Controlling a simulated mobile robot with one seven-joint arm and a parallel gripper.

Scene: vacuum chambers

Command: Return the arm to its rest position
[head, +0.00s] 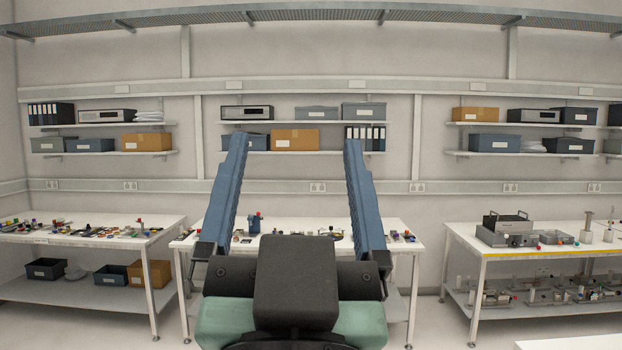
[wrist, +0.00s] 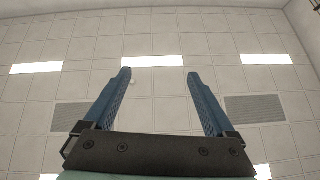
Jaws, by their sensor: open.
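My gripper (head: 296,146) is raised in front of the head camera, with its two blue fingers wide apart and nothing between them. The wrist view also shows my gripper (wrist: 158,74) open and empty against the tiled ceiling (wrist: 158,105), so the wrist camera faces upward. In the head view the fingers overlap the middle workbench (head: 290,248) and the shelves behind it. The gripper body hides part of that bench.
A left workbench (head: 20,236) carries many small parts. A right workbench (head: 465,233) holds grey equipment (head: 508,234). Wall shelves (head: 215,123) carry boxes and binders. A mesh rack (head: 330,17) runs along the top. Floor shows between the benches.

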